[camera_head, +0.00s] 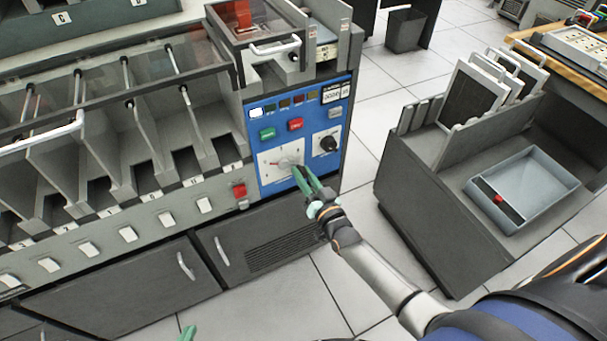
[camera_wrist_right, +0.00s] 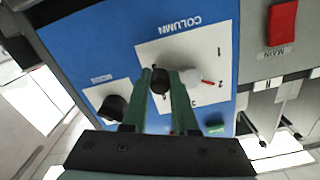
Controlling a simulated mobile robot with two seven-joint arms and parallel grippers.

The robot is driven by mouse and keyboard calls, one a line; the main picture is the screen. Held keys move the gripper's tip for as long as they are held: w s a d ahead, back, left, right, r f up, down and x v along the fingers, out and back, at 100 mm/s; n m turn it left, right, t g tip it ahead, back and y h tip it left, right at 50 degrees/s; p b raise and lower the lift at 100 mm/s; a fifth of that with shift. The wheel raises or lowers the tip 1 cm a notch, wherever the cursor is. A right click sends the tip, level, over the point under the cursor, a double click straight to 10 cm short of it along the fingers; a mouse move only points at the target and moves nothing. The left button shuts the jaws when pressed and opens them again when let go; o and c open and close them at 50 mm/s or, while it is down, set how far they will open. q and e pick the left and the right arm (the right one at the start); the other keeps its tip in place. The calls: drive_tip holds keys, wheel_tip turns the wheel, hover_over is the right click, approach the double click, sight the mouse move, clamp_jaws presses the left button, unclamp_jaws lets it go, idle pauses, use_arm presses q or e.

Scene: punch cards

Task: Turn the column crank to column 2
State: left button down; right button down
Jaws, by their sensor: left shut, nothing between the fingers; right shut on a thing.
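The column crank (camera_wrist_right: 188,76) sits on a white plate (camera_wrist_right: 216,45) marked COLUMN on the blue panel; the plate also shows in the head view (camera_head: 268,159). Its black knob (camera_wrist_right: 160,81) is between the green fingers of my right gripper (camera_wrist_right: 163,84), which is shut on it. The crank's red pointer (camera_wrist_right: 208,81) points at or very near the 2, with 1 and 3 on either side. In the head view my right gripper (camera_head: 303,178) reaches the plate from the lower right. Only a green tip of my left gripper (camera_head: 188,333) shows at the bottom edge; it is shut and empty.
Another black knob (camera_head: 329,144) is beside the plate. A red main switch (camera_head: 239,190) is on the grey frame to the left. Card pockets (camera_head: 130,150) run along the left. A grey cart with a blue-grey tray (camera_head: 548,196) stands at the right, with floor between.

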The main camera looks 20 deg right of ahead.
drive_tip(key=c, duration=0.7)
unclamp_jaws()
drive_tip(key=shift+s, duration=0.15)
drive_tip(key=shift+s, duration=0.4)
drive_tip(key=shift+s+d+p, duration=0.2)
drive_tip(key=shift+s+p, duration=0.85)
drive_tip(key=shift+s, duration=4.7)
